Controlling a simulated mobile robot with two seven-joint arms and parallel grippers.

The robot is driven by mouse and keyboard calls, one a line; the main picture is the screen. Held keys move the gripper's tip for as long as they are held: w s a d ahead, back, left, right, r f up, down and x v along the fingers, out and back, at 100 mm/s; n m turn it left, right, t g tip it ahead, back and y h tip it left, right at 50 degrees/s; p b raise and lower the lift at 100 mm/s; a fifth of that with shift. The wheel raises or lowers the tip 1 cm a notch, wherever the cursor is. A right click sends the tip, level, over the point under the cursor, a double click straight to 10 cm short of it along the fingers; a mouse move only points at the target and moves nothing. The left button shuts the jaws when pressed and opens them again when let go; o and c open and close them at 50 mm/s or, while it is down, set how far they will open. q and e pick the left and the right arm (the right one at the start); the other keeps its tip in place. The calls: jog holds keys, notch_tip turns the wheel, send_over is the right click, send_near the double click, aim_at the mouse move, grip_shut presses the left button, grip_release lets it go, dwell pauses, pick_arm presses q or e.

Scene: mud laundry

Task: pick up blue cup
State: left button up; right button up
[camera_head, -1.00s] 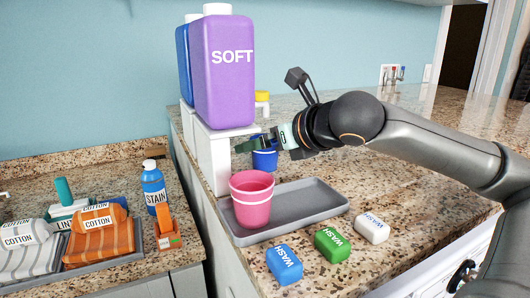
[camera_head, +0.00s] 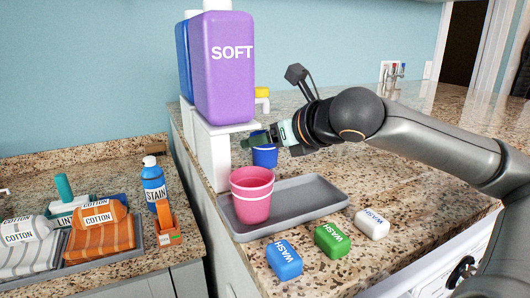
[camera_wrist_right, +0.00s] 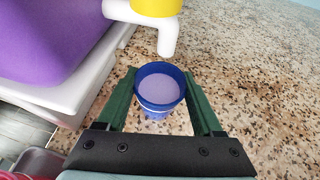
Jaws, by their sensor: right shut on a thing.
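The blue cup (camera_head: 265,157) with a pale band stands behind the pink cup and the grey tray, partly hidden by my right gripper in the head view. In the right wrist view the blue cup (camera_wrist_right: 160,86) sits between the green fingers, with a pale lilac inside. My right gripper (camera_head: 262,141) is shut on the cup near its rim; its fingers (camera_wrist_right: 161,103) lie along both sides. In the head view the cup appears slightly raised. My left gripper is not in view.
A pink cup (camera_head: 252,193) stands on the grey tray (camera_head: 305,201). A purple SOFT bottle (camera_head: 224,68) stands on a white stand (camera_head: 214,152), with a yellow-topped white spout (camera_wrist_right: 157,10) close to the blue cup. Blue (camera_head: 284,259), green (camera_head: 332,240) and white (camera_head: 372,223) WASH blocks lie in front.

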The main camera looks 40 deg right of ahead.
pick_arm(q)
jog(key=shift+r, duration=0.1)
pick_arm(e)
jog(key=shift+r, duration=0.1)
jog(key=shift+r+p, duration=0.5)
jog(key=shift+p, duration=0.05)
jog(key=shift+d+f+b, duration=0.1)
jog(key=shift+d+b, duration=0.1)
jog(key=shift+b, duration=0.15)
jog(key=d+b, duration=0.1)
jog(key=s+d+b, duration=0.1)
jog(key=b, duration=0.1)
jog(key=shift+d+f, duration=0.1)
jog(key=shift+d, duration=0.2)
jog(key=d, duration=0.1)
jog(key=s+d+b, duration=0.1)
jog(key=d, duration=0.2)
jog(key=shift+s+d, duration=0.25)
jog(key=shift+d, duration=0.05)
pick_arm(q)
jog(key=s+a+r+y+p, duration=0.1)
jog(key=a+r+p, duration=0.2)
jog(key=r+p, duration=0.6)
jog(key=p, duration=0.7)
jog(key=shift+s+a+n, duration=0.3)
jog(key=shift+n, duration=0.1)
pick_arm(e)
notch_tip(320, 180, up, 21)
jog(key=shift+r, duration=0.2)
